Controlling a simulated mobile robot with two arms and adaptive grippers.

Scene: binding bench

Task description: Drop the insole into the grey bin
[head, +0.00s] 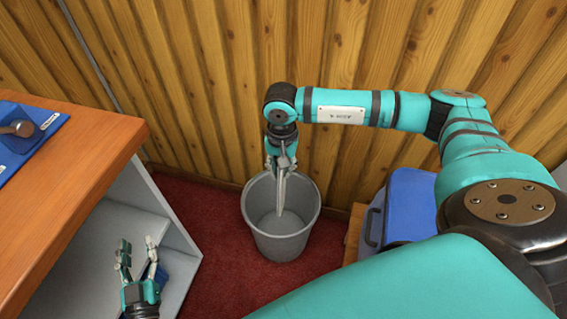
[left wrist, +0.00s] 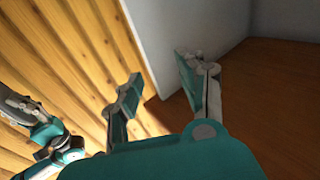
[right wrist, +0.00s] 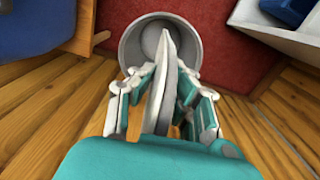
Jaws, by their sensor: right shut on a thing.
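The grey bin (head: 282,238) stands on the red carpet against the wooden wall, and its round mouth also shows in the right wrist view (right wrist: 127,42). My right gripper (head: 281,166) points down above the bin's mouth. It is shut on the insole (head: 282,190), a thin pale grey piece that hangs down edge-on over the bin's opening. In the right wrist view the insole (right wrist: 162,75) stands between the two fingers. My left gripper (head: 138,258) is open and empty, low beside the workbench's shelf, and its spread fingers show in the left wrist view (left wrist: 160,95).
The bench (head: 75,165) with an orange-brown top stands at the left, with a blue mat (head: 45,128) and a tool on it. A blue case (head: 405,210) sits right of the bin. Red carpet (head: 222,270) is clear around the bin's front.

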